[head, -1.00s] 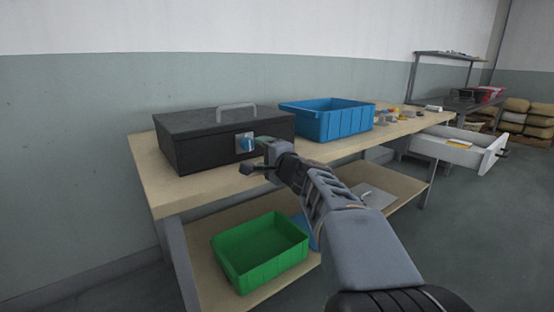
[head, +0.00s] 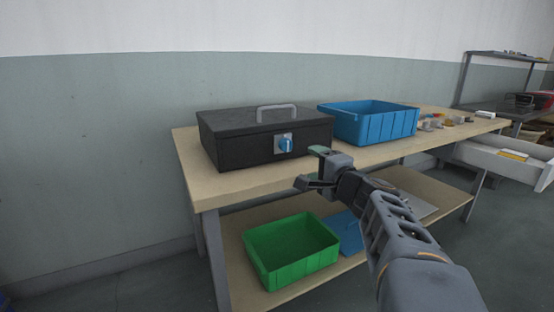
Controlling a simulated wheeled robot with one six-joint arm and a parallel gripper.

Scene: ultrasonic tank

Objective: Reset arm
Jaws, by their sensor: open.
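My gripper (head: 308,168) is open and empty. It is in front of the workbench (head: 205,185), near the front edge of its top. Its two fingers point left in the picture. The black tank (head: 228,147) with a grey lid handle (head: 277,108) and a blue knob (head: 285,144) on its front stands on the bench top, up and left of my gripper. The lid looks shut. My gripper appears apart from the tank and the knob.
A blue bin (head: 368,124) stands right of the tank, with several small parts (head: 440,121) beyond it. A green bin (head: 291,250) sits on the lower shelf. An open white drawer (head: 505,160) juts out at the right. The floor at the lower left is free.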

